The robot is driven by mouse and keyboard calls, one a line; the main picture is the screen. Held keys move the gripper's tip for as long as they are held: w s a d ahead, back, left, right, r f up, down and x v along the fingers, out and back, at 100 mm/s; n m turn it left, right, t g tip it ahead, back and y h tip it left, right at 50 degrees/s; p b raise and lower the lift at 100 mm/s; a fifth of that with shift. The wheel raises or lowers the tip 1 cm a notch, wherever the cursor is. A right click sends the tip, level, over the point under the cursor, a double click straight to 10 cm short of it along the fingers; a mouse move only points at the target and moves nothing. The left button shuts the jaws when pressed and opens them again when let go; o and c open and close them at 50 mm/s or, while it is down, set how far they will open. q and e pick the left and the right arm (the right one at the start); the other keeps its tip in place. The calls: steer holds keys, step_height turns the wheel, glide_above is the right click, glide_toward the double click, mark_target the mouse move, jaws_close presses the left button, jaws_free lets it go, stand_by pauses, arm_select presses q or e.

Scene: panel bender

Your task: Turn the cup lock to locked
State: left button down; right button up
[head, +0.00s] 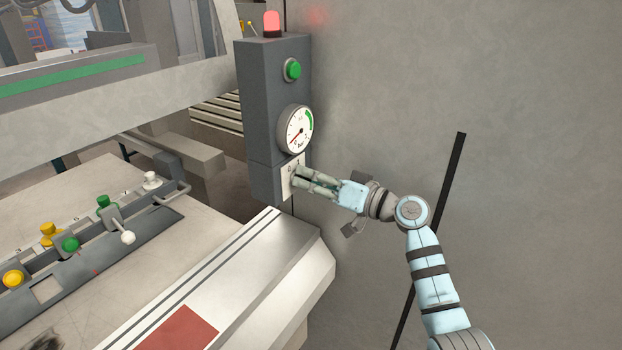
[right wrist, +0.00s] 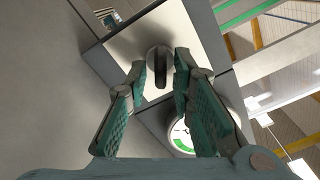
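The cup lock (right wrist: 160,62) is a round metal piece with a dark upright bar handle, set in a pale plate (right wrist: 118,58) in the right wrist view. In the head view the pale plate (head: 286,182) is low on the grey control box, and the lock is hidden behind my right gripper (head: 298,178). My right gripper (right wrist: 160,74) is open, with one finger on each side of the handle in the wrist view. Gaps show between the fingers and the handle; how deep the tips reach is unclear. My left gripper is in neither view.
The grey box (head: 262,110) carries a red lamp (head: 271,24), a green button (head: 293,69) and a round gauge (head: 297,129) just above the plate. A machine bed (head: 235,285) with buttons lies to the left.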

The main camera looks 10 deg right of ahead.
steer(key=v, duration=1.2)
